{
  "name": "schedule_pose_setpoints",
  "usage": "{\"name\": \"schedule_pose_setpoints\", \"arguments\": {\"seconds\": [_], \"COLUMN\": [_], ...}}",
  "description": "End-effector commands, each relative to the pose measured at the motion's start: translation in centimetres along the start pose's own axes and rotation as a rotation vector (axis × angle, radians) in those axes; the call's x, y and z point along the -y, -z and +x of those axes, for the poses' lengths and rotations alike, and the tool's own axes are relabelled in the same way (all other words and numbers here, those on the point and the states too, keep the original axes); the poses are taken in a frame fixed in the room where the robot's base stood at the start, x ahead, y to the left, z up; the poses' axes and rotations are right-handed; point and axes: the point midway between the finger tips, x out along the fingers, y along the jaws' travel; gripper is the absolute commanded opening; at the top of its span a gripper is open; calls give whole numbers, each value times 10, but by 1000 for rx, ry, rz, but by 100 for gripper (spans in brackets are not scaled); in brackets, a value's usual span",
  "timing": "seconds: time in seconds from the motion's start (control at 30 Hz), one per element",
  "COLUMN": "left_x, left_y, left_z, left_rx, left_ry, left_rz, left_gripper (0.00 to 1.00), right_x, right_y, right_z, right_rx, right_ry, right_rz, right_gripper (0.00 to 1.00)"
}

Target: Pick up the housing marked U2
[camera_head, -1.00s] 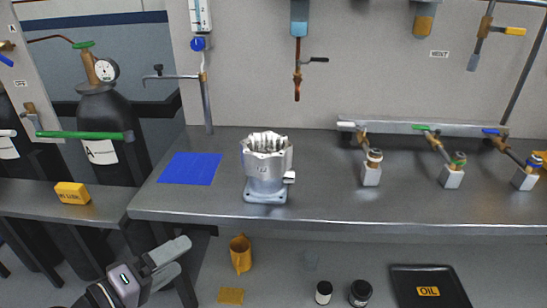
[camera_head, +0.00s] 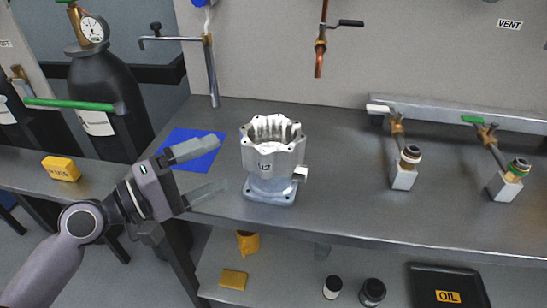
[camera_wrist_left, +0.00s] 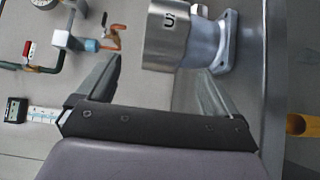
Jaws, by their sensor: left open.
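The housing marked U2 (camera_head: 272,160) is a silvery machined casting with a scalloped open top and a square flanged base. It stands upright on the grey bench, with a small pale block on its right side. My left gripper (camera_head: 203,172) is open and empty, just left of the housing and apart from it, its fingers pointing toward it. In the left wrist view the housing (camera_wrist_left: 182,40) shows sideways beyond the open fingers, with part of its marking visible. My right gripper is in neither view.
A blue mat (camera_head: 190,148) lies on the bench behind my left gripper. Valve fittings on metal blocks (camera_head: 403,178) stand to the right. A gas cylinder (camera_head: 105,100) stands at left. A yellow box (camera_head: 61,168) sits on the left bench. The bench front right of the housing is clear.

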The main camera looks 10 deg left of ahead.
Motion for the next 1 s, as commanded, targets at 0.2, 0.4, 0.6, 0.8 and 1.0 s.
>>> {"name": "schedule_pose_setpoints", "arguments": {"seconds": [0.2, 0.4, 0.6, 0.8, 1.0], "left_x": [1, 3, 4, 4, 0], "left_y": [-4, -4, -4, -4, -3], "left_z": [31, 47, 47, 47, 47], "left_rx": [0, -1, -1, -1, -3], "left_ry": [-4, 0, 1, 1, -10], "left_rz": [-3, 1, 1, 1, 3], "left_gripper": [94, 94, 94, 35, 0], "right_x": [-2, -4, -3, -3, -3], "right_y": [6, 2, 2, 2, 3], "right_z": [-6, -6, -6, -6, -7], "right_rx": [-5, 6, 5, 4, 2], "right_ry": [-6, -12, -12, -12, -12], "right_rz": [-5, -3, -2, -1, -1], "right_gripper": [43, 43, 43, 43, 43]}}
